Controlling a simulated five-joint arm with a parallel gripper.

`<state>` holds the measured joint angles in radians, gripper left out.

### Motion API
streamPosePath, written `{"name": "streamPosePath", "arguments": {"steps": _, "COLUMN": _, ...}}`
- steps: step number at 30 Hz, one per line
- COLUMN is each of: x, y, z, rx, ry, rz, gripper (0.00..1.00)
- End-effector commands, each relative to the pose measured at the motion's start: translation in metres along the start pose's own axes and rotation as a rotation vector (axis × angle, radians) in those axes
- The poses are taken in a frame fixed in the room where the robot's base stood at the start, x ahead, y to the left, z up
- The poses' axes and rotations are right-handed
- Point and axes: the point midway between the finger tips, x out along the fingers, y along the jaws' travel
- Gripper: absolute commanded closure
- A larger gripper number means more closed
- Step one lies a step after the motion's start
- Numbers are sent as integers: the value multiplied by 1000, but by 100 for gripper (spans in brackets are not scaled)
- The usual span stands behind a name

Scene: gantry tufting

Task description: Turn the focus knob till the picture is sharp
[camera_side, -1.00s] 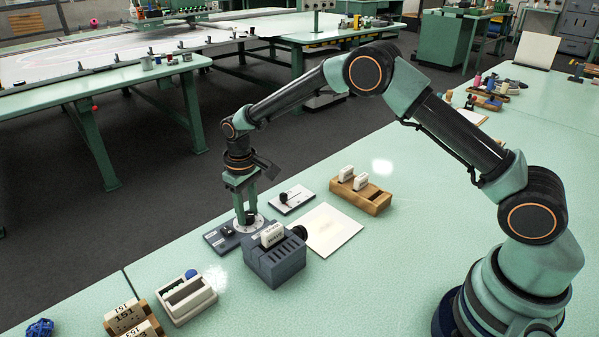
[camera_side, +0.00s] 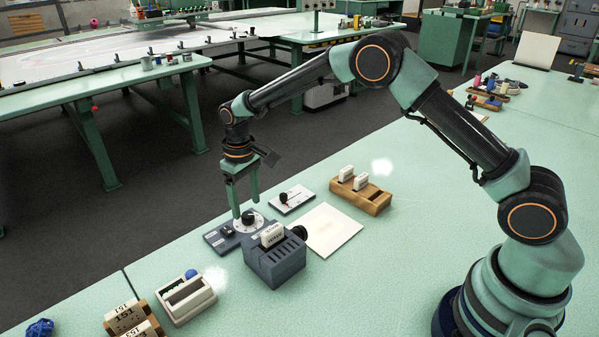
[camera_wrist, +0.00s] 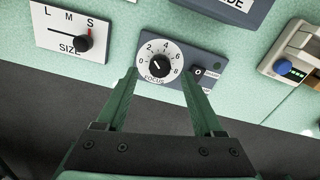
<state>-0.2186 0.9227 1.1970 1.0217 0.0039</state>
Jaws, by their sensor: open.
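The focus knob (camera_wrist: 157,64) is black and sits on a round white dial marked 0 to 8 and FOCUS. In the side view the knob (camera_side: 248,217) stands on a dark panel (camera_side: 216,243). My gripper (camera_side: 246,206) is open and empty above the knob, its fingers spread to either side. In the wrist view its fingertips (camera_wrist: 159,76) flank the dial. A grey slotted box (camera_side: 275,264) with a dark round lens and a pale labelled block on top stands beside the panel. A white sheet (camera_side: 332,229) lies in front of its lens; I cannot tell how sharp any picture on it is.
A SIZE plate (camera_wrist: 70,42) has its lever towards S. A small black switch (camera_wrist: 198,72) is near the dial. A wooden holder (camera_side: 370,199) with pale blocks stands behind the sheet. A white tray (camera_side: 190,302) is at the front left. The bench is clear towards my base.

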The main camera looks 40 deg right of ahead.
Motion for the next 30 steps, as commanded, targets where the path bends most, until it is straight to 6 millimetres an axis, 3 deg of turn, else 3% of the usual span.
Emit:
{"name": "streamPosePath", "arguments": {"steps": 6, "x": -47, "y": 0, "z": -1, "rx": 0, "ry": 5, "rz": 0, "gripper": 31}}
{"name": "streamPosePath", "arguments": {"steps": 12, "x": -79, "y": 0, "z": -1, "rx": 0, "ry": 5, "rz": 0, "gripper": 31}}
{"name": "streamPosePath", "arguments": {"steps": 18, "x": -92, "y": 0, "z": 0, "rx": 0, "ry": 3, "rz": 0, "gripper": 31}}
{"name": "streamPosePath", "arguments": {"steps": 30, "x": -97, "y": 1, "z": 1, "rx": 3, "ry": 8, "rz": 0, "gripper": 31}}
